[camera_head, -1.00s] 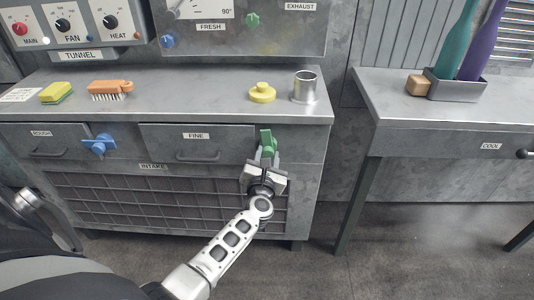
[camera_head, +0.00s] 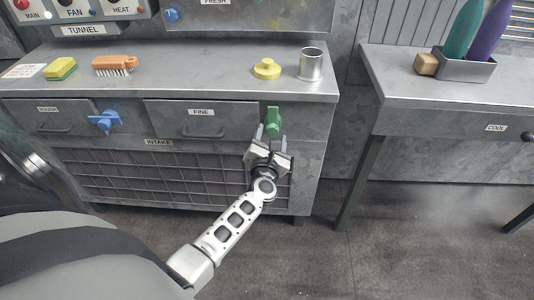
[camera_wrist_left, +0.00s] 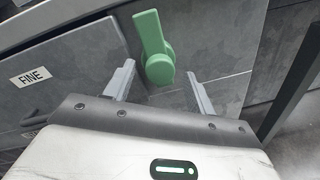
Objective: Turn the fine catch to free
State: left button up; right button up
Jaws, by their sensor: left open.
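The fine catch is a green knob with a lever (camera_head: 273,121), on the cabinet front just right of the drawer labelled FINE (camera_head: 200,119). Its lever points nearly straight up in the head view. In the left wrist view the green catch (camera_wrist_left: 154,50) has its lever tilted a little left of up. My left gripper (camera_head: 271,136) is open and empty, with its fingers just below the catch. In the left wrist view its two fingers (camera_wrist_left: 158,88) stand apart on either side of the knob's lower end, with gaps visible. My right gripper is not in view.
A blue catch (camera_head: 105,121) sits left of the FINE drawer, beside the ROUGH drawer (camera_head: 50,119). On the cabinet top are a sponge (camera_head: 60,69), a brush (camera_head: 114,66), a yellow knobbed piece (camera_head: 267,69) and a metal cup (camera_head: 311,64). A gap separates the right table (camera_head: 440,110).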

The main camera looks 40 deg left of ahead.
pick_arm(q)
jog(key=p+v, duration=0.1)
jog(key=v, duration=1.3)
jog(key=shift+s+d+p, duration=0.15)
jog(key=shift+p, duration=0.15)
